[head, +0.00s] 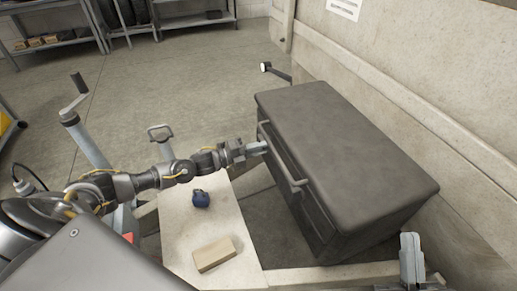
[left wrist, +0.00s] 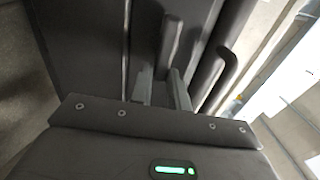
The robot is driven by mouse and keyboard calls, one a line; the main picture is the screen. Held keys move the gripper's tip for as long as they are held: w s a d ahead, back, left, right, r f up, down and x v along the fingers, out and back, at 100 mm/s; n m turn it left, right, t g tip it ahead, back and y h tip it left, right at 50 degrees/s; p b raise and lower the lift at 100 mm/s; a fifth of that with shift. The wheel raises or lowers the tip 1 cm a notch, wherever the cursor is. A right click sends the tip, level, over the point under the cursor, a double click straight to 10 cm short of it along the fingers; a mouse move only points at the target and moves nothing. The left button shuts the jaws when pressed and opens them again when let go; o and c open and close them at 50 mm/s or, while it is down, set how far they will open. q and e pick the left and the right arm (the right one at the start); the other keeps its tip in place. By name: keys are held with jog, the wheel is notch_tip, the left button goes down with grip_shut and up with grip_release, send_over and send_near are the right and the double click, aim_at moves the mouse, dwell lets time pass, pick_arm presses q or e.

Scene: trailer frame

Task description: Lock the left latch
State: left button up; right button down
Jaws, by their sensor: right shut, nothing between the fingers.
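The dark grey box (head: 345,140) stands on the frame beside the wall. Its front, with a long bar handle (head: 284,162), faces left. My left gripper (head: 257,148) is at this front, near the handle's far end. In the left wrist view its two fingers (left wrist: 162,90) are apart, with a gap between them. A dark upright tab, seemingly the left latch (left wrist: 171,40), stands just beyond the fingertips; contact cannot be told. The curved handle end (left wrist: 229,72) is to its right. In the head view the latch is hidden. My right gripper (head: 411,255) is shut and empty, at the lower right.
A crank post (head: 85,135) stands at the left. The wall (head: 410,75) is close behind the box. Shelves (head: 50,35) stand far back.

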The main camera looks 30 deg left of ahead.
pick_arm(q)
jog(key=o, duration=0.4)
